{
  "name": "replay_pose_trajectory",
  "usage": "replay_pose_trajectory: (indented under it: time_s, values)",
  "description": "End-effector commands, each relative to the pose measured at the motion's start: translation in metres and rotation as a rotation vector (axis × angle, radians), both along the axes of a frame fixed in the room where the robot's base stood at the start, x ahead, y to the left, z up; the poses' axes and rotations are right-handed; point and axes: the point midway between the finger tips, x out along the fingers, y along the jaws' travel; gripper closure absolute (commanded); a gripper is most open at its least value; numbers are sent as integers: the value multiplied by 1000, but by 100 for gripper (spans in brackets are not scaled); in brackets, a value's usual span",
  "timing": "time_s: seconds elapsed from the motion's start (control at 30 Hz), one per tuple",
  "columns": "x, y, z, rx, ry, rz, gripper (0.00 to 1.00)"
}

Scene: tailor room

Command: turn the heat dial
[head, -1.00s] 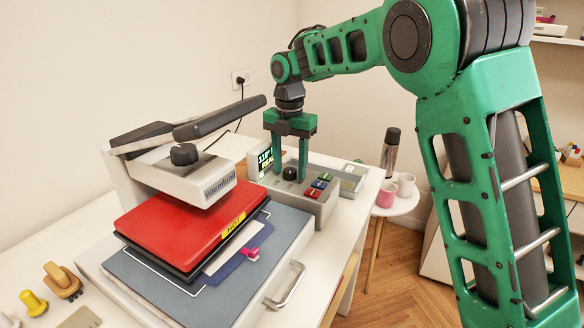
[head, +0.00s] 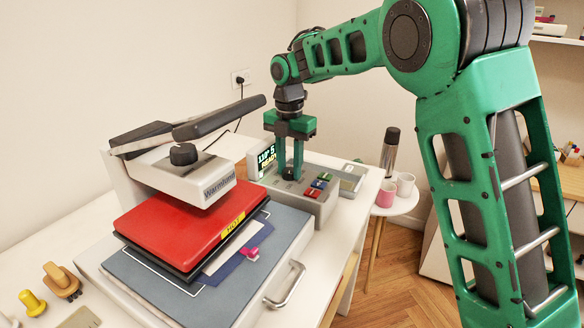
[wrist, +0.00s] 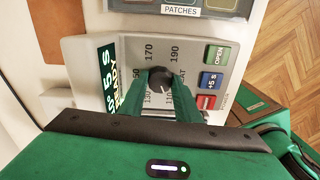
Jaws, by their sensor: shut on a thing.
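The heat dial is a small black knob on the grey control box (head: 318,208). In the wrist view the dial (wrist: 159,80) sits inside a ring of printed numbers, among them 110, 130, 150, 170 and 190. My gripper (head: 289,178) points down over the box, and its two green fingers are shut on the dial from both sides. The fingertips also show in the wrist view (wrist: 159,90). A lit display (head: 267,160) stands left of the dial; in the wrist view it reads "READY" in part. The fingers cover some of the scale.
OPEN, +5 S and another button (wrist: 212,80) lie close right of the dial. The heat press with its red plate (head: 180,225) and black lever (head: 220,119) stands left of my gripper. A side table (head: 397,206) holds two mugs and a flask.

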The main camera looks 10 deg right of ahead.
Motion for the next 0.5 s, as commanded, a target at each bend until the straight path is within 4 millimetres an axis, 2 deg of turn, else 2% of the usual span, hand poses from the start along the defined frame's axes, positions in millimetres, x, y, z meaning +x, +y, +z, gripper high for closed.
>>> replay_pose_trajectory:
  time_s: [0.5]
  values:
    - [0,-1,0,-2,1,-440,93]
